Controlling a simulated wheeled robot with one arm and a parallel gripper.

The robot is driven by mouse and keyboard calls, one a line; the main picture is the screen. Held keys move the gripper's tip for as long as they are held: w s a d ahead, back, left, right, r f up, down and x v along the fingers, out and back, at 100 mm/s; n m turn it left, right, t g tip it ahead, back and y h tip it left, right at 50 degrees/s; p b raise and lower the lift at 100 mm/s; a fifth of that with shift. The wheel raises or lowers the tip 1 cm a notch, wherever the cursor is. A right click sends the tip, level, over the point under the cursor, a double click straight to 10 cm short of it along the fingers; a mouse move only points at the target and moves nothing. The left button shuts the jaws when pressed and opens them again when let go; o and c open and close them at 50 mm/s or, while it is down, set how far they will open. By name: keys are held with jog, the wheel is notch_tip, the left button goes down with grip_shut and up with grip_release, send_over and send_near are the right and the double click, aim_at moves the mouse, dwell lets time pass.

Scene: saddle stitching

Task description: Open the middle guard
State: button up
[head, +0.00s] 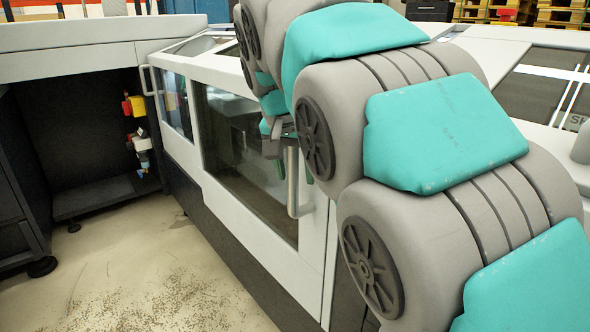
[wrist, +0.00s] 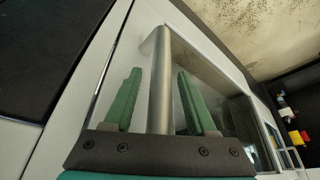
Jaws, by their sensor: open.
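The middle guard (head: 228,140) is a pale grey panel with a large dark window, and it looks shut in the machine's front. Its handle (head: 293,188) is an upright grey bar near the window's right side. In the wrist view the handle (wrist: 161,85) stands between the two green fingers of my gripper (wrist: 160,98). The fingers are open, one on each side of the bar, with a visible gap to both. In the head view my arm hides most of my gripper (head: 292,160) and the guard's upper right part.
Another windowed guard (head: 173,103) with its own handle (head: 147,80) is further left. A dark open bay (head: 75,140) with red and yellow fittings (head: 134,107) lies beyond it. The floor (head: 150,260) in front of the machine is clear.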

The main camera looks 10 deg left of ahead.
jog(key=shift+c, duration=0.2)
grip_shut()
dwell(1.1)
